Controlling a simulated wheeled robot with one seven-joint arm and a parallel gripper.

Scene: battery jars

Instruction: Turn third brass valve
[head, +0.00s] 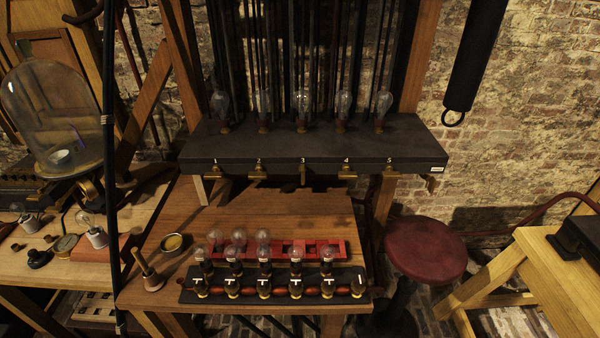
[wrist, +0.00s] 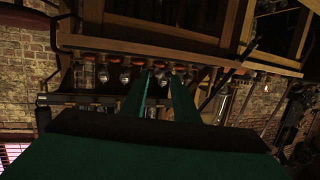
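A dark shelf (head: 312,145) carries several brass valves along its front edge, labelled 1 to 5 in the head view. The third brass valve (head: 303,175) hangs below label 3, and its handle looks upright. The second valve (head: 259,174) and fourth valve (head: 348,174) look crosswise. My gripper (wrist: 160,74) shows only in the wrist view. Its two green fingers are apart with nothing seen between them. Small round bulb-like shapes lie beyond the fingertips there; I cannot tell which valve is in line with them.
Glass bulbs (head: 303,103) stand on the shelf above the valves. Below, a wooden table (head: 290,205) holds a red tray (head: 335,248) and a black rack (head: 312,296) with bulbs. A red stool (head: 426,247) stands right. A glass dome (head: 52,110) is at left.

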